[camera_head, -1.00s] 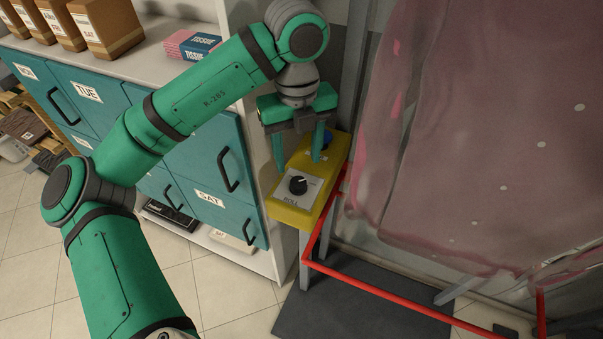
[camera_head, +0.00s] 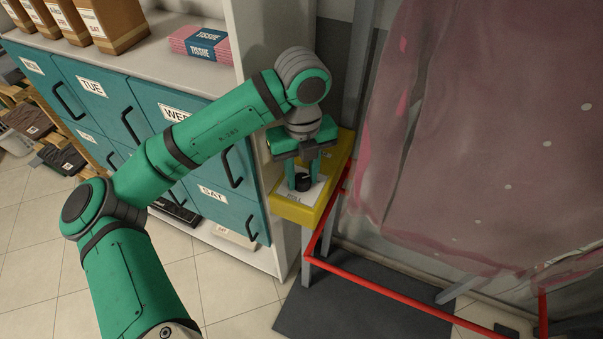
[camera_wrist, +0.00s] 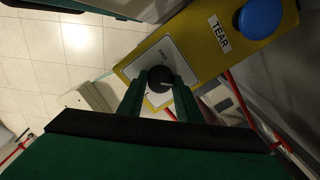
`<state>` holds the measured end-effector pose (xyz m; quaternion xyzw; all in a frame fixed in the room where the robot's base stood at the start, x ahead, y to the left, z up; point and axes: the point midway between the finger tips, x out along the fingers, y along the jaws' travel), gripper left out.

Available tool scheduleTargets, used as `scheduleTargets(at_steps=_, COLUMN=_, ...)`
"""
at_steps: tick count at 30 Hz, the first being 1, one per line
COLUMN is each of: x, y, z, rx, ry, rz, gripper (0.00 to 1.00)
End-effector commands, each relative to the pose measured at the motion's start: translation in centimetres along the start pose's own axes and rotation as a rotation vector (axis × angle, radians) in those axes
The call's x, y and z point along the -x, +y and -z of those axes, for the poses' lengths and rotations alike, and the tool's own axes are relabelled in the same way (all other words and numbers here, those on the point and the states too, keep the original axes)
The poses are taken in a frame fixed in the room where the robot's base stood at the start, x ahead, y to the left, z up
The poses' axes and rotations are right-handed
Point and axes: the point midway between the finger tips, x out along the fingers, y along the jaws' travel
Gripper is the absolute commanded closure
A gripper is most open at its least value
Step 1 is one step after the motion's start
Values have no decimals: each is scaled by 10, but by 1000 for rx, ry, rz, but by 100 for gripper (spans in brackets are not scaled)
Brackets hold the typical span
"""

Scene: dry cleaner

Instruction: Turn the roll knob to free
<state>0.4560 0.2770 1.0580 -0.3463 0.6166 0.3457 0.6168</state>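The black roll knob (camera_head: 303,182) sits on a white label plate on the yellow control box (camera_head: 327,205). It also shows in the wrist view (camera_wrist: 160,79), with a white pointer mark towards its right side. My gripper (camera_head: 303,174) points down over the box, with one finger on each side of the knob. The fingers (camera_wrist: 160,86) are apart, and the knob shows between their tips. I cannot tell whether either finger touches it.
A blue button (camera_wrist: 260,18) beside a TEAR label is on the same box. A red rail (camera_head: 385,292) runs in front and to the right, below hanging plastic film (camera_head: 480,130). A teal drawer cabinet (camera_head: 150,105) stands left, with tissue packs (camera_head: 200,43) on top.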

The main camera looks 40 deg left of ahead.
Motion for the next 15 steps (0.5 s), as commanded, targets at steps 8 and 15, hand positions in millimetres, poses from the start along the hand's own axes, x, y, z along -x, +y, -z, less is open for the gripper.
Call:
scheduleTargets(at_steps=8, x=0, y=1, z=-1, rx=7, ry=-1, rz=-2, gripper=90)
scheduleTargets(at_steps=15, x=0, y=1, z=-2, rx=82, ry=-1, rz=2, gripper=90)
